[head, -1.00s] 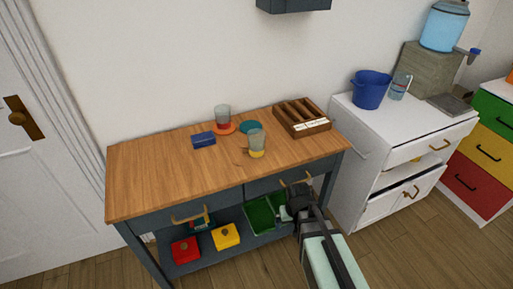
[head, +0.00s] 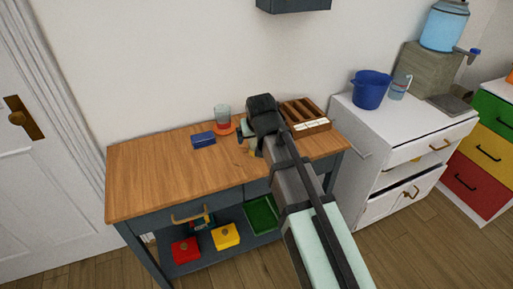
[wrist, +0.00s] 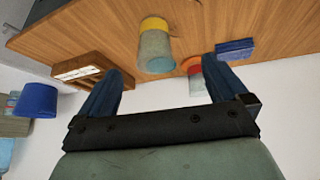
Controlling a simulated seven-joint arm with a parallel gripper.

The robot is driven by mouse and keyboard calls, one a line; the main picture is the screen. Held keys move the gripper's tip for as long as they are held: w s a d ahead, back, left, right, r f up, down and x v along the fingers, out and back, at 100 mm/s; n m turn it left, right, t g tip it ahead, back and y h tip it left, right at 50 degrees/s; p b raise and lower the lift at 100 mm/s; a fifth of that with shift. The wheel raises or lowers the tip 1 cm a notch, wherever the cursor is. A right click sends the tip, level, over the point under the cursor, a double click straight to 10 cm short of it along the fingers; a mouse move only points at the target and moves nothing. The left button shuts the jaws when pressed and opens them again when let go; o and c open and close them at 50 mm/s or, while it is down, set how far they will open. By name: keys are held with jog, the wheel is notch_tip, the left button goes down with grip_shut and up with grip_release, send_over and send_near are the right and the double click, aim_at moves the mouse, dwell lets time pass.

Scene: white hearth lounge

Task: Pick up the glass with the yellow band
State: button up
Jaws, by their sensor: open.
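The glass with the yellow band (wrist: 156,52) stands on the wooden table (head: 160,175). The wrist view is upside down and shows the glass whole, its yellow band at its foot. In the head view my arm hides most of it. My gripper (wrist: 162,70) is open and empty, with one dark blue finger to each side of the glass in the wrist view. The glass appears ahead of the fingertips and apart from them. In the head view my gripper (head: 246,134) is over the right part of the table.
A second glass (head: 222,117), with a red band, stands on an orange coaster behind. A blue box (head: 203,139) lies to its left. A wooden compartment tray (head: 318,126) is close on the right of my arm. The table's left half is clear.

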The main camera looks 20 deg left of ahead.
jog(key=shift+w+a+f+m+t, duration=0.1)
jog(key=shift+w+a+f+m, duration=0.45)
jog(key=shift+w+f, duration=1.05)
jog(key=shift+w+a+f+m+t, duration=0.1)
jog(key=shift+w+a+f+m, duration=0.2)
jog(key=shift+w+a+f, duration=0.85)
jog(key=shift+w+a+f+m+t, duration=0.1)
jog(key=shift+w+a+f+m, duration=0.25)
jog(key=shift+w+f, duration=1.6)
jog(key=shift+w+d+r, duration=0.1)
jog(key=shift+h, duration=0.3)
jog(key=shift+c, duration=0.3)
jog(key=c, duration=1)
jog(key=shift+c, duration=0.5)
jog(key=shift+r, duration=0.15)
